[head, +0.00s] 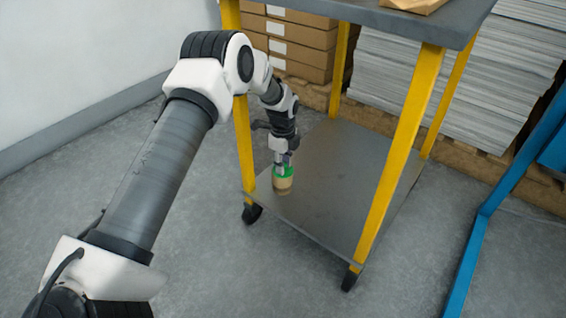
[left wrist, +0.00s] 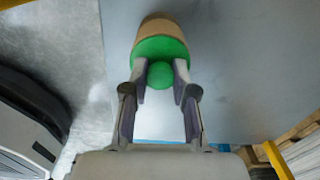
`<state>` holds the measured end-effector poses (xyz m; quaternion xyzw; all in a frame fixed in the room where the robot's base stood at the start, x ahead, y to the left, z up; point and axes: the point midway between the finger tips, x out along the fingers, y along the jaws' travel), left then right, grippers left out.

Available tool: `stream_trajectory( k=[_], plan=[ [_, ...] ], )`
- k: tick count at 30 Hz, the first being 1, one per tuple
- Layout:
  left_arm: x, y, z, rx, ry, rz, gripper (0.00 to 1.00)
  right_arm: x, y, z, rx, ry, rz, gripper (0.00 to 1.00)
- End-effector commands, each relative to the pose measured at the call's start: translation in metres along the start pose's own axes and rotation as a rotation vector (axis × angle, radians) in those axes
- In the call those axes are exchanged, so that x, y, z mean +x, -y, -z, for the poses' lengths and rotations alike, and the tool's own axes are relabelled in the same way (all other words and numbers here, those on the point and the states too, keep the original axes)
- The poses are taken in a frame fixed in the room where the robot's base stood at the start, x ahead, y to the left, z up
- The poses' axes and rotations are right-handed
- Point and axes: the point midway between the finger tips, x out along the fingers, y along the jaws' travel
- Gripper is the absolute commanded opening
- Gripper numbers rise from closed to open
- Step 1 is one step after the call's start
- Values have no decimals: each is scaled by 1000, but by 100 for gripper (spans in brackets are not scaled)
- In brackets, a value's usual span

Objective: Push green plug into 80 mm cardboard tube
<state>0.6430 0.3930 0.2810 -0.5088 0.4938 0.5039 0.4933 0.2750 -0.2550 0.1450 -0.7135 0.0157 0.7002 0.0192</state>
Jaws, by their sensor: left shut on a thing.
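The cardboard tube (head: 283,184) stands on the lower shelf of a yellow-legged cart, near its left front leg. The green plug (head: 278,171) is at the tube's top end. In the left wrist view the green plug (left wrist: 160,51) has a wide disc and a round knob, with the brown tube (left wrist: 159,24) directly behind the disc. My left gripper (head: 285,160) points down from above, and it also shows in the left wrist view (left wrist: 160,84), its fingers shut on the knob. How deep the plug sits in the tube is hidden. My right gripper is not in view.
The cart's lower shelf (head: 335,160) is otherwise bare. Its yellow legs (head: 398,150) and grey upper shelf (head: 400,22) surround my left arm's reach. Cardboard boxes (head: 300,45) and stacked sheets (head: 440,85) stand behind. A blue frame (head: 480,225) is at the right.

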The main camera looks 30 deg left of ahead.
Motion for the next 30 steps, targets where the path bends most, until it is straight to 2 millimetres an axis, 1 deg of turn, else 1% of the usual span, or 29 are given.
stream_trajectory(
  k=[12, 13, 14, 15, 25, 28, 30],
  plan=[
    [2, -1, 0, 0, 0, -1, 0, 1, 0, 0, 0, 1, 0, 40],
    [2, -1, 0, 0, 0, -1, 37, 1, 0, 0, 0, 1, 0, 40],
    [2, -1, 0, 0, 0, -1, 48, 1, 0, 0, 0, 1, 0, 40],
    [2, -1, 0, 0, 0, -2, 56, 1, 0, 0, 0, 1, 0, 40],
    [0, 0, 0, 0, 0, -1, 56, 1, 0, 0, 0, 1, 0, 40],
    [-10, 0, 0, 0, 0, 1, 56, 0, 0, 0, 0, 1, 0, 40],
    [-22, 0, 0, 1, 0, 2, 56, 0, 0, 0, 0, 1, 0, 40]
  ],
)
